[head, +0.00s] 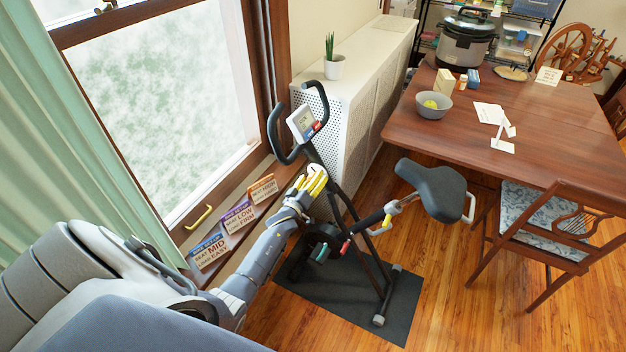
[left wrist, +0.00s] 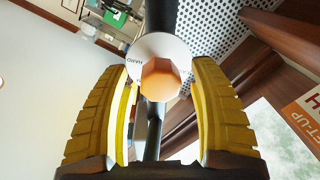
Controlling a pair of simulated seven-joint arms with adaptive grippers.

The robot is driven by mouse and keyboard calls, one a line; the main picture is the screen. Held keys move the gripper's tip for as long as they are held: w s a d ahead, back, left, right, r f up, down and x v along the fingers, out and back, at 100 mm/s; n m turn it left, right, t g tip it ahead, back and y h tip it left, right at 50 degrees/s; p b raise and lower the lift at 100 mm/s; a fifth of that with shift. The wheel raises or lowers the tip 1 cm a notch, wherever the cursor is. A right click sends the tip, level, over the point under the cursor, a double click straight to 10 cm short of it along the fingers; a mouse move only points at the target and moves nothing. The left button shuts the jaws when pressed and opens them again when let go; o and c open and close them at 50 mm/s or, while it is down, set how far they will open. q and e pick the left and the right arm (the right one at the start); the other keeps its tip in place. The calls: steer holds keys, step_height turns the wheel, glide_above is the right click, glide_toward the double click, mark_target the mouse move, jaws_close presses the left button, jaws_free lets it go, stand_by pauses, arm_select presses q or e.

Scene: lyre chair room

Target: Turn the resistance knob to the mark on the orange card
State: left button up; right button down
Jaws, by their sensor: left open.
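The resistance knob (left wrist: 161,79) is a faceted orange knob in front of a white dial disc (left wrist: 178,46) on the bike's dark post. Part of the dial's lettering shows, apparently "HARD"; I cannot make out the knob's pointer. My left gripper (head: 313,181) is at the bike's post in the head view and hides the knob there. In the left wrist view its yellow fingers (left wrist: 162,72) are open, one on each side of the knob, with a narrow gap on both sides. The orange card (head: 262,189) stands on the window sill, its top line reading "SEAT HIGH"; its lower line is too small to read surely.
A purple card (head: 237,216) and a blue card (head: 208,251) stand beside the orange one. The exercise bike's handlebars (head: 274,138), console (head: 305,122) and seat (head: 433,188) surround the post. A white radiator cover (head: 340,125) stands close behind. A wooden table (head: 560,150) is at right.

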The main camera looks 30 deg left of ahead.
stand_by(0.3)
arm_select(q)
jaws_close()
stand_by(0.3)
